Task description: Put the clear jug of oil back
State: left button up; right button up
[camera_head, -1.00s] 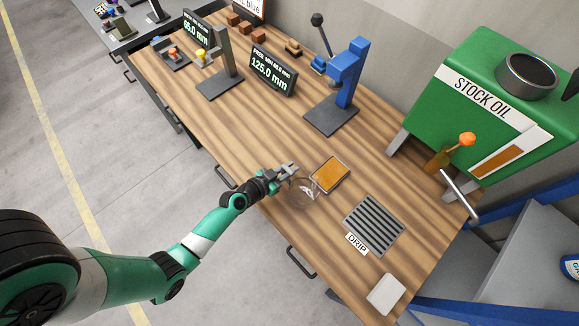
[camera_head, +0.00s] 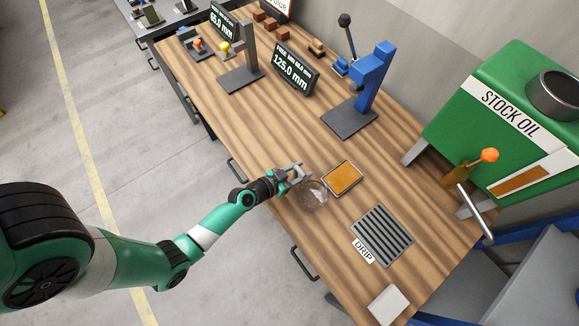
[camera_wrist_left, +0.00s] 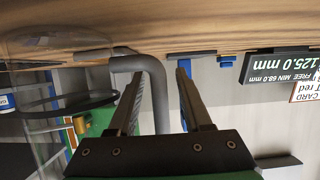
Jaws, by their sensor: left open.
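The clear jug (camera_head: 314,196) stands on the wooden bench near its front edge, just in front of a shallow amber-topped tray. I cannot make out oil in it. My left gripper (camera_head: 298,174) is open beside the jug, at its upper left in the head view. In the left wrist view, which shows the bench at the top, a grey curved handle (camera_wrist_left: 158,85) shows between the two open fingers (camera_wrist_left: 157,100), apart from both as far as I can tell. The jug's dark rim (camera_wrist_left: 70,106) shows at the left there. My right gripper is out of view.
The amber-topped tray (camera_head: 343,179) is close to the jug. A slotted drip grate (camera_head: 383,236) lies to the right, with a white block (camera_head: 388,305) nearer the front. A green stock oil tank (camera_head: 505,110) stands at the right, and a blue stand (camera_head: 366,90) at the back.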

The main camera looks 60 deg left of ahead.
pick_arm(q)
jog(key=b+v, duration=0.1)
jog(key=v, duration=1)
jog(key=shift+s+r, duration=0.1)
jog(key=shift+s, duration=0.05)
